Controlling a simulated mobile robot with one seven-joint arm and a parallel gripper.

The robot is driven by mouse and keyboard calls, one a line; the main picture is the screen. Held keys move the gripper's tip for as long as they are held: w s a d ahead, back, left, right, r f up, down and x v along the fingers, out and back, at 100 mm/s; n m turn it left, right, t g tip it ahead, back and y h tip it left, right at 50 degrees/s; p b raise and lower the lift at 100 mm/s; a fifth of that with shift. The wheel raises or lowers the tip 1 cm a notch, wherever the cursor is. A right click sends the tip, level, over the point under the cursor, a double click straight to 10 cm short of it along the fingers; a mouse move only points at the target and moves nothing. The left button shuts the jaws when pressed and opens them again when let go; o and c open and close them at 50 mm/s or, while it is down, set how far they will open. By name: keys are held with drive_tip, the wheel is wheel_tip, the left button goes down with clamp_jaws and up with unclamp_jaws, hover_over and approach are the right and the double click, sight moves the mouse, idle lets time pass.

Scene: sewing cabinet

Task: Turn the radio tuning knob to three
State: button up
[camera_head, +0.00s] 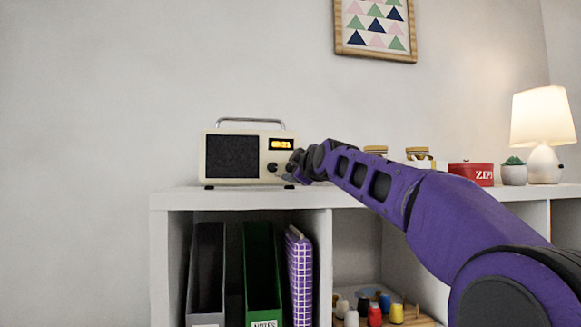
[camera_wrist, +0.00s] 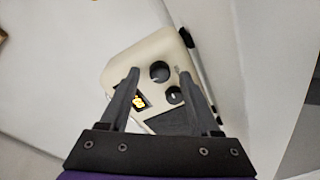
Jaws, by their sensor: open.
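A cream radio (camera_head: 282,172) with a dark speaker grille, a lit orange display and a top handle stands on the white cabinet. In the wrist view its front (camera_wrist: 150,50) shows a larger dark round knob (camera_wrist: 160,71) with a pale mark and a smaller knob (camera_wrist: 174,95). Which is the tuning knob, and any numbers, I cannot read. My gripper (camera_wrist: 159,73) is open, its fingers on either side of the larger knob in the picture; contact is unclear. In the head view my gripper (camera_head: 293,166) is at the radio's right front and hides the larger knob.
The cabinet top (camera_head: 180,197) is clear left of the radio. To the right are a red tin (camera_head: 471,174), a small potted plant (camera_head: 514,172) and a lit lamp (camera_head: 543,120). Binders (camera_head: 262,270) and thread spools (camera_head: 375,314) fill the shelves below.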

idle(0.3)
clamp_jaws()
